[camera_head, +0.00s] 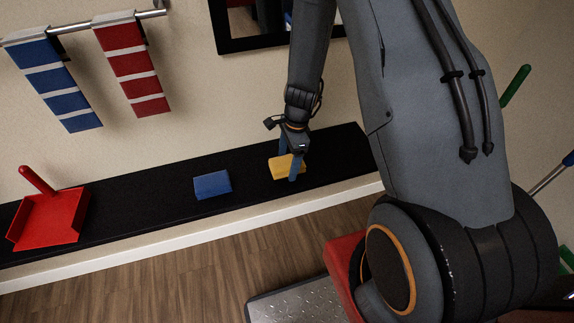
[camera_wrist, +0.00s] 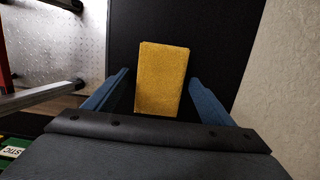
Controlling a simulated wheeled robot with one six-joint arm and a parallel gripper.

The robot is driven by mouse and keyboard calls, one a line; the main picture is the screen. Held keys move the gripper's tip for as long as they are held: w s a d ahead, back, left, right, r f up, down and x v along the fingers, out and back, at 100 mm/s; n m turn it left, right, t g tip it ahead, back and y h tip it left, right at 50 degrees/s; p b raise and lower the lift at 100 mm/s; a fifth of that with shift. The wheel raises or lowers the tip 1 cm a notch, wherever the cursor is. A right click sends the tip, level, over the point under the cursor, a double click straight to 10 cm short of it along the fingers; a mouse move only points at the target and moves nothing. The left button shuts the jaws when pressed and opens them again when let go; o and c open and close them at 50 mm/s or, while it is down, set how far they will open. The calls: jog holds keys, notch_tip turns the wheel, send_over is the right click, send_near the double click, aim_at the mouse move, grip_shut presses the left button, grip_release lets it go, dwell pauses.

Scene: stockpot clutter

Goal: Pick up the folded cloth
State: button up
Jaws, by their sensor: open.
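A yellow folded cloth (camera_head: 283,167) lies on the black shelf, to the right of a blue folded cloth (camera_head: 212,185). In the wrist view the yellow cloth (camera_wrist: 162,78) shows between and beyond my two blue fingers. My gripper (camera_head: 291,166) is over the yellow cloth at the shelf. Its fingers (camera_wrist: 158,88) are apart, one on each side of the cloth's near end. I see gaps between the cloth and the fingers.
The black shelf (camera_head: 140,203) runs along the wall with a pale front edge. A red dustpan (camera_head: 50,218) stands at its left end. Blue striped (camera_head: 55,85) and red striped (camera_head: 132,70) towels hang from a rail. A framed mirror (camera_head: 245,45) is above the shelf.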

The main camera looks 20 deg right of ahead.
aim_at(288, 162)
jog(key=c, duration=1.3)
jog(key=shift+o, duration=0.2)
jog(key=shift+r, duration=0.1)
notch_tip(288, 162, up, 10)
